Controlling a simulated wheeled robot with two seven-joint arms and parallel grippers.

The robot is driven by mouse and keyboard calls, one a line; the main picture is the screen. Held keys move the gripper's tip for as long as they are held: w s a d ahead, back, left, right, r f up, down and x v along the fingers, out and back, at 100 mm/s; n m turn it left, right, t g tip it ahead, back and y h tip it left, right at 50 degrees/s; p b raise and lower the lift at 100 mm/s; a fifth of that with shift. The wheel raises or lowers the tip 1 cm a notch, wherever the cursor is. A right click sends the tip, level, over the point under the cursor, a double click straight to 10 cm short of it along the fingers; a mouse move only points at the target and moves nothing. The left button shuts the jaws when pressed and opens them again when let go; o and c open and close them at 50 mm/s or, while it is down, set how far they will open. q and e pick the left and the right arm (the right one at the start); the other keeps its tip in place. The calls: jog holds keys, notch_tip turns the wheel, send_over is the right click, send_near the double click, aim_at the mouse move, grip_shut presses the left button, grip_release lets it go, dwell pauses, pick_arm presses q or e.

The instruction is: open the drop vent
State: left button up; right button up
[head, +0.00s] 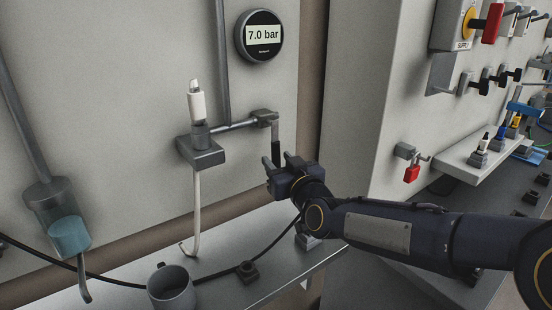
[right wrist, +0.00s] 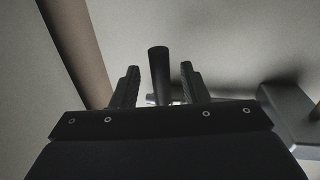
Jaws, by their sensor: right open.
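The drop vent appears to be the small valve (head: 264,117) at the right end of the short pipe on the grey wall. Its dark lever handle (head: 275,150) hangs straight down. My right gripper (head: 278,160) is open at the lower end of the handle. In the right wrist view the round black handle (right wrist: 158,72) stands between the two open fingers, with a gap on each side. The handle's lower end is partly hidden by the gripper in the head view. My left gripper is out of view.
A round gauge (head: 260,36) reads 7.0 bar. A grey block (head: 200,153) with a white-topped fitting and hooked tube is left of the valve. A grey cup (head: 171,288) stands on the shelf below. A red padlock (head: 412,174) hangs on the right panel.

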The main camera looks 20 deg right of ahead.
aim_at(278, 161)
jog(key=shift+w+a, duration=0.15)
jog(key=shift+w, duration=0.8)
jog(key=shift+w+a, duration=0.15)
jog(key=shift+w, duration=0.8)
grip_shut()
